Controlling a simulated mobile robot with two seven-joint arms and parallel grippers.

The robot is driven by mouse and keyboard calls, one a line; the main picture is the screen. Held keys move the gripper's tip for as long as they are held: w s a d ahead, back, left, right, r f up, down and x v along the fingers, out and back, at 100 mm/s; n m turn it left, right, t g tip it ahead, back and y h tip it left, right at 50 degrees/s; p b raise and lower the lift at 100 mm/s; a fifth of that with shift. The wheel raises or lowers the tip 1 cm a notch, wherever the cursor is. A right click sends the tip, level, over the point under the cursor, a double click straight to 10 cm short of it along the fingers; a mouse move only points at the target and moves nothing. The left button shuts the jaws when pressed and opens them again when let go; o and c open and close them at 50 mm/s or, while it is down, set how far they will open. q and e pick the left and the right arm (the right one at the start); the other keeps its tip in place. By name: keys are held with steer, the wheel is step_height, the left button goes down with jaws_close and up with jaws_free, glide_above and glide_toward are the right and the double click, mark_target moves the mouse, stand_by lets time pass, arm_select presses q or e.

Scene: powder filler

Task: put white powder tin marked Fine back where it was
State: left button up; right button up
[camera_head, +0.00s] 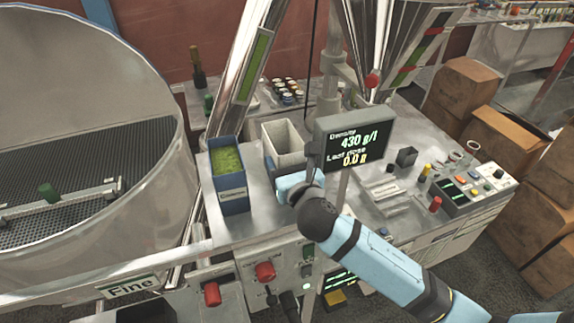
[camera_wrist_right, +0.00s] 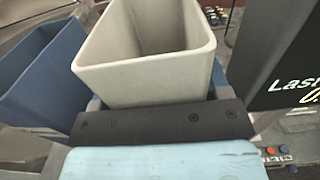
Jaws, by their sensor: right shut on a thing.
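The white tin (camera_head: 287,140) stands upright on the steel bench or just above it; I cannot tell which. It is right of a blue tin (camera_head: 231,194). My right gripper (camera_head: 290,183) is at the tin's near side and shut on it. In the right wrist view, the white tin (camera_wrist_right: 150,88) fills the middle, its open top facing up, and no powder shows inside. The gripper's dark palm (camera_wrist_right: 160,124) is close against its near wall. No marking is readable on the tin. My left gripper is out of view.
The blue tin, holding green powder (camera_head: 226,158), stands close on the left. A density display (camera_head: 350,143) stands close on the right. A "Fine" label (camera_head: 131,286) is at lower left, below a big steel drum (camera_head: 180,160). Small jars and a control box (camera_head: 470,187) occupy the right bench.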

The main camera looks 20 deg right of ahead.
steer(key=shift+f, duration=0.45)
steer(key=shift+f, duration=0.15)
steer(key=o, duration=1.2)
steer(key=shift+c, duration=0.2)
steer(key=s+b, duration=0.1)
steer(key=s, duration=1.1)
steer(key=shift+d+b, duration=0.2)
steer(key=shift+b, duration=0.2)
